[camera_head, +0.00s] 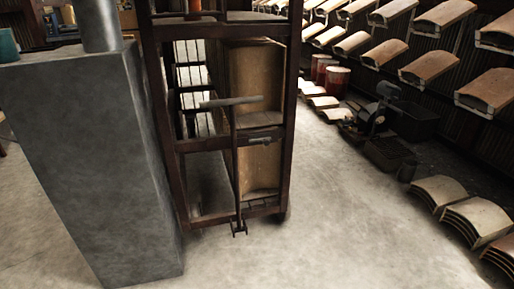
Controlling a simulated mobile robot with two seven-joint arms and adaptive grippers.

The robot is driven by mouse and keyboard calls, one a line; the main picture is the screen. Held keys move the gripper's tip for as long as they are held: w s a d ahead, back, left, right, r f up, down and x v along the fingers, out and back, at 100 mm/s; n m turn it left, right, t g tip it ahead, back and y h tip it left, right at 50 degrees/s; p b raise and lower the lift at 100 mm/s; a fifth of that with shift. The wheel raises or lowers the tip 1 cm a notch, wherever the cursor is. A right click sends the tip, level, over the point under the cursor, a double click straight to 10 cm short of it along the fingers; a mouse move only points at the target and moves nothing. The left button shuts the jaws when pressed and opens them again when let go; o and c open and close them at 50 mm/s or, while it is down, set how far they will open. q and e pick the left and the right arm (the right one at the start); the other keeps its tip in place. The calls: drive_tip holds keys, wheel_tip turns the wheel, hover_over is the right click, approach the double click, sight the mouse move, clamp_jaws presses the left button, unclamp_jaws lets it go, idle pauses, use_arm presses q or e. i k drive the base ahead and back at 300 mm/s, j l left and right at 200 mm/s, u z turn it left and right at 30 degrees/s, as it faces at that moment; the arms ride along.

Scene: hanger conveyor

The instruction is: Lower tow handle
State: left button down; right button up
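The tow handle (234,160) is a dark thin bar standing nearly upright against the end of a dark brown rack cart (160,130). A grey crossbar (231,102) tops it like a T. Its lower end meets a small bracket (239,229) close to the floor. The bar passes in front of a horizontal rail of the cart, where a small metal piece (262,141) sits beside it; whether they touch I cannot tell. Neither of my grippers is in view.
A tall grey block (90,150) with a metal cylinder (96,25) on top stands left of the cart. Curved tan panels (480,220) lie in stacks at right, near dark machinery (375,115) and red drums (337,81). The floor (330,225) right of the cart is clear.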

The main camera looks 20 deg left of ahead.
sight(233, 141)
drive_tip(key=i+j+z, duration=0.1)
drive_tip(key=i+z, duration=0.25)
drive_tip(key=i, duration=0.2)
drive_tip(key=i+j+z, duration=0.25)
drive_tip(key=i+z, duration=0.15)
drive_tip(key=i, duration=0.2)
drive_tip(key=i+l+u, duration=0.1)
drive_tip(key=i, duration=0.35)
drive_tip(key=i+l+u, duration=0.1)
drive_tip(key=i, duration=0.35)
drive_tip(key=i+l+u, duration=0.1)
drive_tip(key=i+l, duration=0.2)
drive_tip(key=i+u, duration=0.15)
drive_tip(key=u, duration=0.3)
drive_tip(key=i+u, duration=0.15)
drive_tip(key=u, duration=0.3)
drive_tip(key=i+l+u, duration=0.1)
drive_tip(key=u, duration=0.3)
drive_tip(key=i+l+u, duration=0.15)
drive_tip(key=u, duration=0.3)
drive_tip(key=i+l+u, duration=0.1)
drive_tip(key=u, duration=0.3)
drive_tip(key=i+l+u, duration=0.1)
drive_tip(key=u, duration=0.3)
drive_tip(key=i+l+u, duration=0.1)
drive_tip(key=u, duration=0.3)
drive_tip(key=l+u, duration=0.25)
drive_tip(key=u, duration=0.15)
drive_tip(key=i, duration=0.05)
